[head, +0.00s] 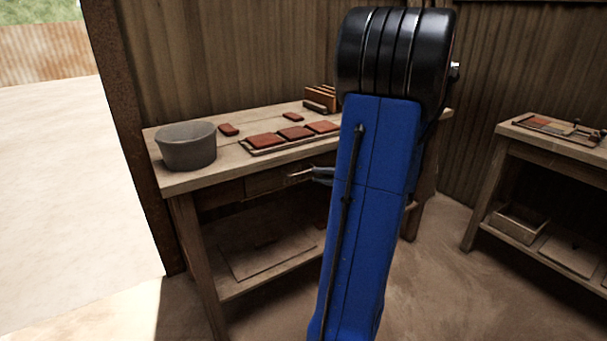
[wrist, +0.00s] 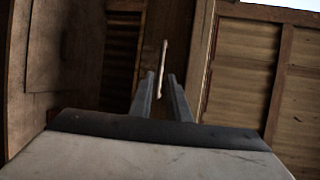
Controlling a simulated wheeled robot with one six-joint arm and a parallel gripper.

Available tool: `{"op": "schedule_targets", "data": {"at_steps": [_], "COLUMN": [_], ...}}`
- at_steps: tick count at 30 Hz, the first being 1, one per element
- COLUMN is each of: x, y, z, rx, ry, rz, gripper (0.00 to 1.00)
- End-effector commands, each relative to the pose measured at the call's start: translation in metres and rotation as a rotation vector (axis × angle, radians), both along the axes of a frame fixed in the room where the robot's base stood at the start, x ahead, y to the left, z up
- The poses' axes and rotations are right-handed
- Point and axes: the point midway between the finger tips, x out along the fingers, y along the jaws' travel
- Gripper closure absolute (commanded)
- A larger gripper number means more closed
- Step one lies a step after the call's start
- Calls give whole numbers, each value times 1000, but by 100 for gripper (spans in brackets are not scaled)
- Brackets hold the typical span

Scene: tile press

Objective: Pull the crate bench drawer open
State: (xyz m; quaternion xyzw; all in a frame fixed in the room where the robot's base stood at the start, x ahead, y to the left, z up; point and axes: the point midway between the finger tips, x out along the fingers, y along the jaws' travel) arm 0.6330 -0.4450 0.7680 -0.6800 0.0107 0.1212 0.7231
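The crate bench (head: 180,182) stands left of centre in the head view. Its drawer (head: 264,182) sits under the top and looks shut. A pale bar handle (head: 300,173) is on the drawer front; it also shows in the wrist view (wrist: 163,58), upright in the picture. My gripper (head: 318,174) is at the right end of the handle, partly hidden behind my blue arm. In the wrist view my gripper (wrist: 162,80) has its two fingers apart, with the handle lined up with the gap. I cannot tell whether the fingertips reach around it.
A grey bucket (head: 187,147), several red tiles (head: 266,140) and a small wooden rack (head: 321,97) are on the bench top. A board lies on the lower shelf (head: 270,272). A second bench (head: 545,135) stands at the right. Floor between the benches is clear.

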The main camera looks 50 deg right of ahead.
Motion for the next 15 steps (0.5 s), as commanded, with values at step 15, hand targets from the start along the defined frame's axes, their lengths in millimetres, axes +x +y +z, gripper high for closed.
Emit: {"op": "schedule_targets", "data": {"at_steps": [15], "x": [61], "y": [11], "z": [-12], "rx": [0], "ry": [1], "rz": [2], "gripper": [84]}}
